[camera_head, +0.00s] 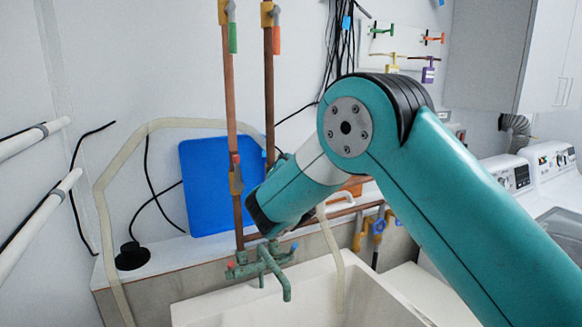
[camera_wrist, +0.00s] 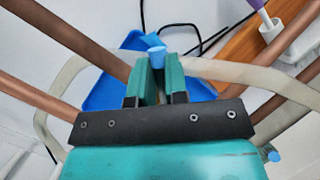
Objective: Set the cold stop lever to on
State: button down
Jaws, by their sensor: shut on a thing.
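In the wrist view, my gripper (camera_wrist: 156,66) has its two green fingers closed on a light-blue lever tip (camera_wrist: 155,53), which looks like the cold stop lever. The valve body under it is hidden by the fingers, so I cannot tell its on or off position. In the head view, my arm covers the gripper and this lever, beside the right copper pipe (camera_head: 269,110). The left copper pipe (camera_head: 231,110) carries a brass valve with a red lever (camera_head: 236,160).
A green tap (camera_head: 265,262) stands over the white sink (camera_head: 300,300) below my arm. A blue board (camera_head: 212,185) leans on the wall behind the pipes. A pale hose (camera_head: 102,200) loops around them. Washing machines (camera_head: 512,178) stand at right.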

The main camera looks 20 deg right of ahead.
jog(key=shift+a+n, duration=0.1)
jog(key=shift+n, duration=0.2)
jog(key=c, duration=1.2)
grip_release()
jog(key=shift+o, duration=0.3)
jog(key=shift+r, duration=0.15)
